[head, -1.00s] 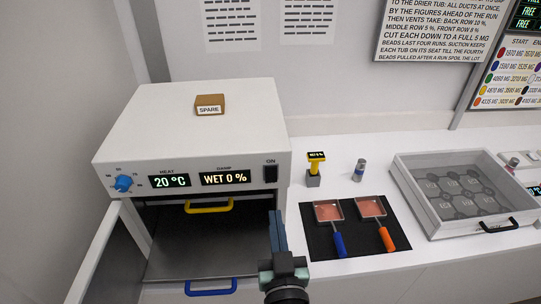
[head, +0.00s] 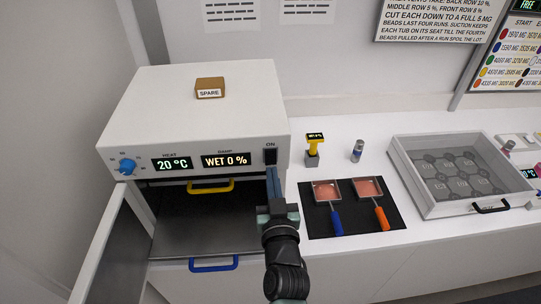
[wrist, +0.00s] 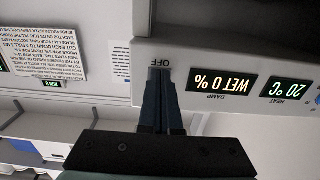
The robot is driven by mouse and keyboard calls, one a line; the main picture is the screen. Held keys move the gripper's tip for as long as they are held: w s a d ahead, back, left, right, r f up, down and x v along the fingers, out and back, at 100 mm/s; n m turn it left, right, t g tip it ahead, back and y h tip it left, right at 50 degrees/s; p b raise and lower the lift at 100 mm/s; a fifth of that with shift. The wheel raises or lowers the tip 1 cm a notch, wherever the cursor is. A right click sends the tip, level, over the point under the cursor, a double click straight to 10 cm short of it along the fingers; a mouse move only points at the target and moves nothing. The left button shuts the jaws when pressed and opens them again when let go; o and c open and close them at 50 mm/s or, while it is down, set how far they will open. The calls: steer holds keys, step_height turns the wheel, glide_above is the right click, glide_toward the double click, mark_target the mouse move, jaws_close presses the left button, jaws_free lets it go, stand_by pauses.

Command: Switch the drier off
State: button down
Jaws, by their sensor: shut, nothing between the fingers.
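The white drier (head: 200,110) stands at the left with its door open. Its displays read 20 °C under HEAT and WET 0 % under DAMP. The black rocker switch (head: 270,156) is at the right end of its front panel, with ON above it. In the wrist view an OFF label shows beside the switch, which the fingers mostly hide. My gripper (head: 273,182) is shut and empty, its fingertips at the lower part of the switch; the wrist view shows the fingers (wrist: 159,85) over the switch, though I cannot tell if they touch it.
The open door (head: 112,250) stands at the left. A yellow-handled shelf (head: 210,187) and a blue-handled one (head: 213,265) are inside. A black mat (head: 390,221) with two pans lies to the right, near a clear-lidded case (head: 415,198).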

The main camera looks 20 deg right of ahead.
steer(key=shift+w, duration=0.15)
steer(key=b+v, duration=0.6)
steer(key=v, duration=1)
steer(key=shift+b, duration=0.35)
stand_by(0.4)
steer(key=shift+r, duration=0.1)
steer(key=w+a+r+n+t+y, duration=0.2)
steer(key=w+a+r+t, duration=0.1)
steer(key=r, duration=0.9)
steer(key=w+a+r+n+t+y, duration=0.1)
steer(key=w+a+r+t, duration=0.2)
steer(key=r, duration=0.8)
steer(key=s+a+r+t+y, duration=0.1)
steer(key=s+a+r+t, duration=0.1)
steer(key=r, duration=0.8)
steer(key=s+a+r+t+y+b, duration=0.1)
steer(key=s+a+r, duration=0.3)
steer(key=r, duration=0.6)
steer(key=shift+a+t+b, duration=0.3)
steer(key=shift+t, duration=0.2)
